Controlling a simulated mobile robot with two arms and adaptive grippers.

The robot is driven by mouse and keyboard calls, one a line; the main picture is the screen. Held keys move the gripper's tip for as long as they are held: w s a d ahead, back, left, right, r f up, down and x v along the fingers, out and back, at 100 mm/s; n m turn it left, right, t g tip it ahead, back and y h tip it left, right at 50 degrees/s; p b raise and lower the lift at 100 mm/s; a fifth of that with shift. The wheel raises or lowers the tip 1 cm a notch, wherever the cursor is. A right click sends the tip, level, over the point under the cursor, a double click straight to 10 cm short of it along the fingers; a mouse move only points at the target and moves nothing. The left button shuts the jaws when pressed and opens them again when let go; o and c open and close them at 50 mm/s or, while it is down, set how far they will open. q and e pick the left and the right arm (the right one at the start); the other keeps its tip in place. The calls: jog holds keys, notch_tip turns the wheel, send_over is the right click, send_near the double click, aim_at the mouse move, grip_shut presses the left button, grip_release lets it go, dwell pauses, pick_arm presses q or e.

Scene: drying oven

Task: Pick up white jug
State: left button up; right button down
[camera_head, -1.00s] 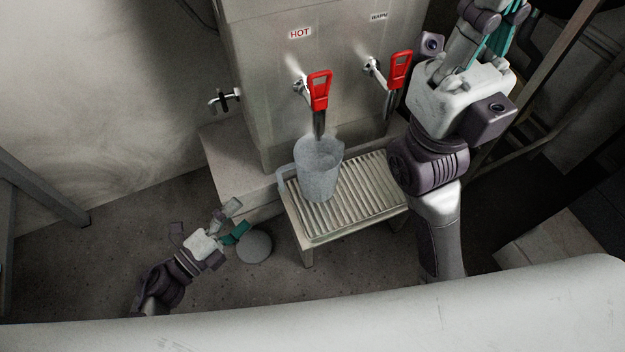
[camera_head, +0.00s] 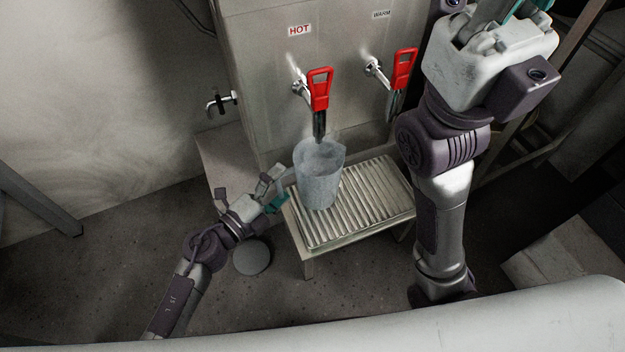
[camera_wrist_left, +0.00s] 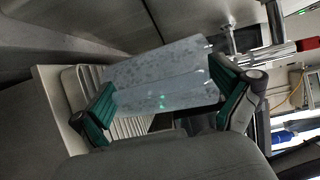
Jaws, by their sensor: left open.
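The jug (camera_head: 320,178) looks pale grey-white and translucent. It stands upright on the slatted drip tray, below the tap with the HOT label. My left gripper (camera_head: 277,188) is just left of the jug, at its handle side. In the left wrist view the jug (camera_wrist_left: 160,75) lies across the picture between the two spread green fingertips of my left gripper (camera_wrist_left: 165,108). The gripper is open, and I cannot tell whether a finger touches the jug. My right arm rises at the right of the head view; its fingertips are cut off at the top edge.
The metal dispenser (camera_head: 275,90) stands behind the jug, with a red HOT lever (camera_head: 319,88) above it and a red WARM lever (camera_head: 403,68) to the right. The slatted drip tray (camera_head: 375,195) is bare right of the jug. A round grey disc (camera_head: 252,258) is low left.

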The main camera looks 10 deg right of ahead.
pick_arm(q)
jog(key=c, duration=1.3)
jog(key=shift+r, duration=0.1)
jog(key=shift+c, duration=1)
jog(key=shift+r, duration=0.2)
